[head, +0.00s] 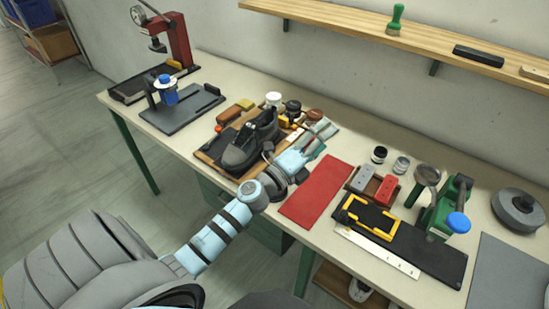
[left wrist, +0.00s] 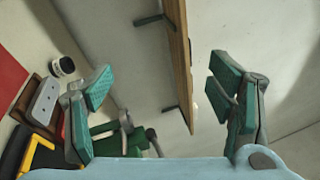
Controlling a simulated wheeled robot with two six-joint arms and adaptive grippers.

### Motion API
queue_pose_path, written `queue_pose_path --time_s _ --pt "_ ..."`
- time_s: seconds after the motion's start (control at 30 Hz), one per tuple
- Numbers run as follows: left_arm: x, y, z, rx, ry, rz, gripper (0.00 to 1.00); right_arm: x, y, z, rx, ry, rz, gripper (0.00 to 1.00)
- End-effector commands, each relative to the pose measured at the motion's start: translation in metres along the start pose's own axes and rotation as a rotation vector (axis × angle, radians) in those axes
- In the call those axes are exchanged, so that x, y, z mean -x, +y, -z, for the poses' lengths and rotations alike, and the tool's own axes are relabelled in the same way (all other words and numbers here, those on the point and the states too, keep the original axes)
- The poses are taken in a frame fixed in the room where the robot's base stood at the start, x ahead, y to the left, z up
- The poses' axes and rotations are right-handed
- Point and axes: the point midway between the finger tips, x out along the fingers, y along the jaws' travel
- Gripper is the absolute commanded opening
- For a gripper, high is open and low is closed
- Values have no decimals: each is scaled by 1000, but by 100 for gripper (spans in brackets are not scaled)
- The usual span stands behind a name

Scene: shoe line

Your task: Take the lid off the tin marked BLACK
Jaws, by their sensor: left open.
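I cannot read the word BLACK on any tin. A small dark-topped tin (head: 292,106) stands behind the black shoe, between a white-topped jar (head: 273,99) and a brown-topped tin (head: 314,115). A black-topped jar (head: 379,154) stands further right, beside a grey-topped jar (head: 401,165); a dark-topped jar also shows in the left wrist view (left wrist: 63,66). My left gripper (head: 316,138) is over the table, right of the shoe. In the left wrist view its fingers (left wrist: 160,90) are wide apart with nothing between them. My right gripper is not in view.
The black shoe (head: 252,140) lies on a wooden board close to my left gripper. A red mat (head: 316,192) lies to its right. A wall shelf (head: 440,48) runs above the table.

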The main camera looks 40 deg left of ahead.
Motion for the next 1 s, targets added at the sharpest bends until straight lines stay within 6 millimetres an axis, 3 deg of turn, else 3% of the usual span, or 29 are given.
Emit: queue_pose_path --time_s 0.03,0.07,0.1,0.17,0.23,0.3,0.4,0.5,0.63,0.9,1.0 --pt "-19 -23 16 -206 146 60 75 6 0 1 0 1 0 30" --pt "-27 -29 30 -362 262 88 75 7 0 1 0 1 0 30" --pt "-33 -27 46 -578 430 103 75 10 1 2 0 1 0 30" --pt "-32 -6 54 -900 708 70 75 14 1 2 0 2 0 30" --pt "-12 32 26 -1198 1042 -66 75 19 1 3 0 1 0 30" --pt "20 54 -25 -1349 1328 -259 75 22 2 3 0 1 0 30" --pt "63 55 -85 -1378 1592 -493 75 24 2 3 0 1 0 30" --pt "86 50 -109 -1345 1707 -608 75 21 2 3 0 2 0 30" --pt "94 70 -106 -1335 1732 -631 75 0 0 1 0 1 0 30" --pt "100 136 -84 -1336 1730 -628 75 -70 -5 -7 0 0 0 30" --pt "100 143 -81 -1336 1729 -628 75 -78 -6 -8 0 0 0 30"
